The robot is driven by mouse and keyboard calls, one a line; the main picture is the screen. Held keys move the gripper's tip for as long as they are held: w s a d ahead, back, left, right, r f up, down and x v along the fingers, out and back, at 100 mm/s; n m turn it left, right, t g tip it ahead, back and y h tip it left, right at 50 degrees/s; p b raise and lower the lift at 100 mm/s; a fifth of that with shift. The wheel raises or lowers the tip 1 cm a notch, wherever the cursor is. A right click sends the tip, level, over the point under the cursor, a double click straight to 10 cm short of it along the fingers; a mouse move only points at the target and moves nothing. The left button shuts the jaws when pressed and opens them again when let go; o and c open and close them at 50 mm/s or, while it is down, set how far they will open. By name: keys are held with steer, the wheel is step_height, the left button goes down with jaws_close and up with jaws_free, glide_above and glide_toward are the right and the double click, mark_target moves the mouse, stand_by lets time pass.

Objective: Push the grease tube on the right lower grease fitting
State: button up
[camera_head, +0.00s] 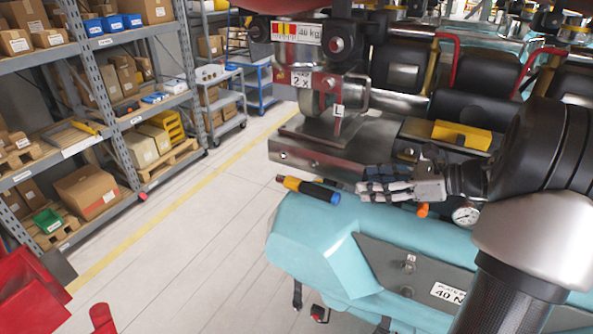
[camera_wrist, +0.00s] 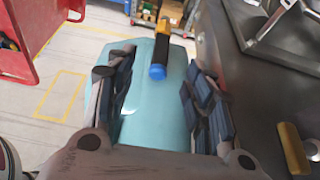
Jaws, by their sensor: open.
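My gripper (camera_head: 372,189) is open and empty, its dark padded fingers pointing left just above the teal car body (camera_head: 318,240). In the wrist view its fingers (camera_wrist: 158,78) stand wide apart. A black and yellow tube-shaped thing with a blue end (camera_head: 311,189) lies just beyond the fingertips. In the wrist view this tube-shaped thing (camera_wrist: 178,58) lines up with the gap, blue end toward me; I cannot tell for sure that it is the grease tube. An orange-tipped part (camera_head: 423,210) shows below the gripper. I cannot make out the right lower grease fitting.
The wheel assembly with an L tag (camera_head: 338,112) and a metal plate (camera_head: 312,163) stand close behind the gripper. A pressure gauge (camera_head: 466,215) sits under my wrist. Shelves with boxes (camera_head: 95,190) stand at the left. The floor between is clear.

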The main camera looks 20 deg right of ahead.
steer(key=p, duration=0.1)
glide_toward(311, 186)
steer(key=x, duration=0.4)
steer(key=shift+w+a+r, duration=0.15)
steer(key=shift+w+a, duration=0.05)
steer(key=shift+a, duration=0.15)
steer(key=x, duration=0.2)
steer(key=p+x, duration=0.1)
steer(key=x, duration=0.2)
steer(key=shift+w+d, duration=0.1)
steer(key=shift+d, duration=0.15)
steer(key=shift+c, duration=0.5)
jaws_close()
